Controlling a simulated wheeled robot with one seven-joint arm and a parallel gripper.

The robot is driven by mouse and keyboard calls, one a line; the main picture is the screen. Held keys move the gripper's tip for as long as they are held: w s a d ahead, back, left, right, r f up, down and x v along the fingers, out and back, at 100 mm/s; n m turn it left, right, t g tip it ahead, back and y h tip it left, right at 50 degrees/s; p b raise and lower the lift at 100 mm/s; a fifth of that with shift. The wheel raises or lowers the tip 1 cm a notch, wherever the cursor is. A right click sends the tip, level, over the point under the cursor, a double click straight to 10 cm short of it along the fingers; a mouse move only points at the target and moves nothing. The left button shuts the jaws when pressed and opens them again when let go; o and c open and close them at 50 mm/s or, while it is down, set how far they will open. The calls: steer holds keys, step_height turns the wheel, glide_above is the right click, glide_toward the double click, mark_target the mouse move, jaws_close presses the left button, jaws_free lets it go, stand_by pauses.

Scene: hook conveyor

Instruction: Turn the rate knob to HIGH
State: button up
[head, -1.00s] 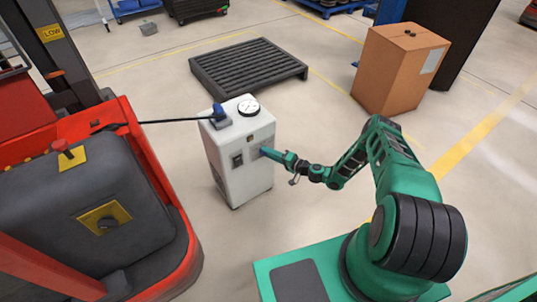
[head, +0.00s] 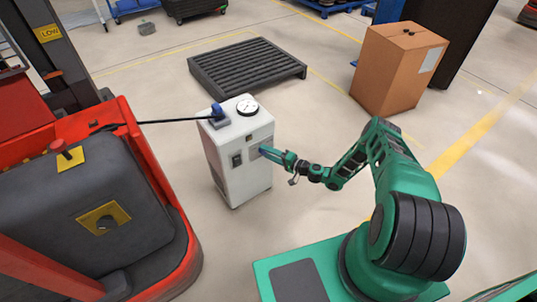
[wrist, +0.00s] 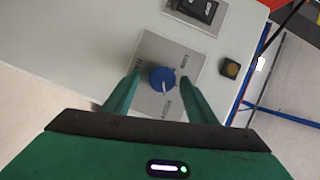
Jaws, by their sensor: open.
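The rate knob (wrist: 162,80) is a round blue knob with a pale pointer mark, on a metal plate (wrist: 180,58) with small labels around it, too blurred to read. It sits on the front of the white charger-like cabinet (head: 240,178). In the wrist view my gripper (wrist: 162,84) is open, its two green fingers on either side of the knob with gaps showing. I cannot tell whether the tips touch the plate. In the head view my gripper (head: 268,153) is at the cabinet's front face and hides the knob.
A rocker switch (wrist: 198,10) and a small dark button (wrist: 230,68) are near the knob plate. A gauge (head: 247,107) and a blue plug (head: 217,111) with a black cable are on top of the cabinet. A red forklift (head: 160,190) stands left; a cardboard box (head: 395,75) stands right.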

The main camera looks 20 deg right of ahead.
steer(key=f+v, duration=0.1)
steer(key=v, duration=0.9)
steer(key=shift+s+d+r, duration=0.25)
steer(key=shift+d+r, duration=0.05)
steer(key=shift+r, duration=0.1)
steer(key=s+d+r+n+g+h, duration=0.2)
steer(key=s+d+r+g, duration=0.15)
steer(key=r, duration=0.75)
steer(key=s+d+r+n+g+h, duration=0.2)
steer(key=s+r+g+h, duration=0.15)
steer(key=r, duration=0.75)
steer(key=s+d+r+n+g+h, duration=0.1)
steer(key=s+d+r+n+g, duration=0.25)
steer(key=r, duration=0.85)
steer(key=s+d+r+m+g+h, duration=0.1)
steer(key=s+r+m+g+h, duration=0.15)
steer(key=s+r, duration=1.15)
steer(key=s+r+m, duration=0.1)
steer(key=s+m, duration=0.1)
steer(key=s, duration=0.6)
steer(key=s+r+m+h, duration=0.1)
steer(key=s+r+m, duration=0.1)
steer(key=s, duration=0.7)
steer(key=shift+s+a+r+h, duration=0.3)
steer(key=shift+w, duration=0.1)
